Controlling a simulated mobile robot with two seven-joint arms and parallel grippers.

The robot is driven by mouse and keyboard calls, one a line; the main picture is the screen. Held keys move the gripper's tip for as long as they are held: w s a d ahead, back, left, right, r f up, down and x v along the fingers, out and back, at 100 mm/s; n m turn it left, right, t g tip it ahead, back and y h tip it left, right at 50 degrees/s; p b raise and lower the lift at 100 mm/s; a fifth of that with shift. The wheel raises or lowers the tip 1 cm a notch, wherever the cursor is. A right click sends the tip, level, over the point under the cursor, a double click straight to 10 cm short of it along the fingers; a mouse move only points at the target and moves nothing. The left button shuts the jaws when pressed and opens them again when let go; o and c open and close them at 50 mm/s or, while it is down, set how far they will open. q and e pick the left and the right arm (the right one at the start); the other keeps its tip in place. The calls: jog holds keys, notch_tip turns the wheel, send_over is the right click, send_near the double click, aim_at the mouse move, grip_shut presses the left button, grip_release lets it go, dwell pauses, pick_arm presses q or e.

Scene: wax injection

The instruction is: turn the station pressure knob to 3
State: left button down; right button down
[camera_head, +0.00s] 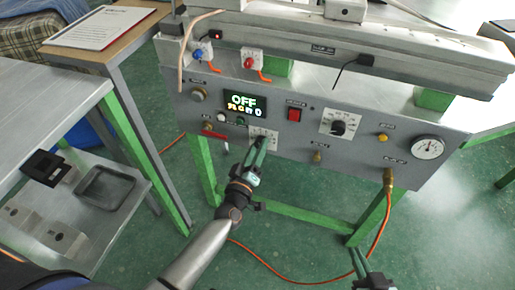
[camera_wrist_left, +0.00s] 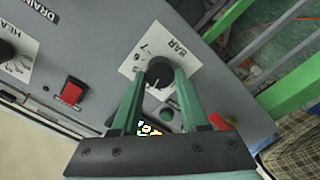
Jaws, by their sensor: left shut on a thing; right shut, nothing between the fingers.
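The pressure knob is a black dial on a white plate marked BAR; it shows in the left wrist view (camera_wrist_left: 159,71). In the head view its white plate (camera_head: 270,133) shows beyond my fingertips, the knob mostly hidden. My left gripper (camera_head: 259,150) reaches up to the panel, and its green fingers (camera_wrist_left: 158,86) are shut on the knob from both sides. Which number the knob points to cannot be read. My right gripper (camera_head: 358,262) is shut and empty, low at the bottom edge, away from the panel.
The grey station panel (camera_head: 360,165) carries a display reading OFF (camera_head: 244,102), a red switch (camera_head: 294,115), another black dial (camera_head: 338,127) and a round gauge (camera_head: 428,147). An orange hose (camera_head: 384,215) hangs at the right. A shelf with a dark tray (camera_head: 105,187) stands at the left.

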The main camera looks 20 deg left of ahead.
pick_arm(q)
jog(key=shift+r+n, duration=0.1)
jog(key=shift+n, duration=0.2)
pick_arm(e)
jog(key=shift+w+r, duration=0.1)
jog(key=shift+r, duration=0.05)
pick_arm(q)
jog(key=shift+c, duration=2.1)
grip_release()
jog(key=s+p, duration=0.3)
jog(key=s, duration=0.9)
jog(key=shift+s, duration=0.25)
pick_arm(e)
jog(key=s, duration=0.1)
jog(key=s+f+g, duration=0.2)
jog(key=shift+s+a+f, duration=0.15)
jog(key=shift+a, duration=0.15)
pick_arm(q)
jog(key=shift+a, duration=0.1)
